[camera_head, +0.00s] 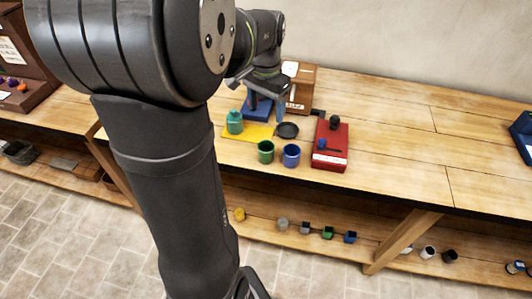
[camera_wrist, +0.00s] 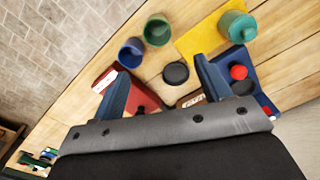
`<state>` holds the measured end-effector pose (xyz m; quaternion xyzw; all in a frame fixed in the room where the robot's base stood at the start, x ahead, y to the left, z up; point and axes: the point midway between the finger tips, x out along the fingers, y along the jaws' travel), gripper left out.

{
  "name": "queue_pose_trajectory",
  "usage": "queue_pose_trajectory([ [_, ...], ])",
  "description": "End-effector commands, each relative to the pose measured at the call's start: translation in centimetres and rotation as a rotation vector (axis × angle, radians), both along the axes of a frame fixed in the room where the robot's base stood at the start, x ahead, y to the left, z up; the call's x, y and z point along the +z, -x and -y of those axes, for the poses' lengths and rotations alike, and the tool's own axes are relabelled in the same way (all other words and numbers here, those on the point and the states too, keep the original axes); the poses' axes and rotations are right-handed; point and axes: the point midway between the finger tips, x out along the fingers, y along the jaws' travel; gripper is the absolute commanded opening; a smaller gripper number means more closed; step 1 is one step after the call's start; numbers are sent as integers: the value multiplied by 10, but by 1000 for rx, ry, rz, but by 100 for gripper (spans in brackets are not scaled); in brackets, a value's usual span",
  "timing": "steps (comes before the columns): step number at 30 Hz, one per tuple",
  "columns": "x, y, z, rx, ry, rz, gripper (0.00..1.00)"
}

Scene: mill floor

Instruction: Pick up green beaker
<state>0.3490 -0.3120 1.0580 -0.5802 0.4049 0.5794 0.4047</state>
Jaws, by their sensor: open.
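The green beaker (camera_head: 265,152) is an open dark green cup standing upright near the front edge of the bench, just left of a blue cup (camera_head: 291,155). In the wrist view the green beaker (camera_wrist: 157,31) is near the top centre, beside the blue cup (camera_wrist: 131,53). My gripper (camera_head: 266,107) hangs over the bench behind the cups. Its two blue fingers are spread apart in the wrist view (camera_wrist: 160,66), with nothing held between them. The beaker lies beyond the fingertips in that view, untouched.
A teal lidded jar (camera_head: 234,121) stands on a yellow mat (camera_head: 258,132), left of the beaker. A black round dish (camera_head: 287,130) is behind the cups. A red box (camera_head: 330,147) is to the right; a blue box (camera_wrist: 243,88) is near my right finger.

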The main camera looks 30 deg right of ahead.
Motion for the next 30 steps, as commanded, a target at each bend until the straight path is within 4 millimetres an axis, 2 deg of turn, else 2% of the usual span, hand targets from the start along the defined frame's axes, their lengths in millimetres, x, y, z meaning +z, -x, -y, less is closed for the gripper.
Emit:
queue_pose_trajectory([
  [5, -21, 2, -4, -11, -4, -4, 70],
  [16, -99, 2, -3, -9, -4, -4, 70],
  [20, -116, 2, -3, -9, -3, -3, 70],
  [26, -128, 3, -3, -9, -2, -2, 70],
  [30, -150, 6, -3, -9, -4, -4, 70],
])
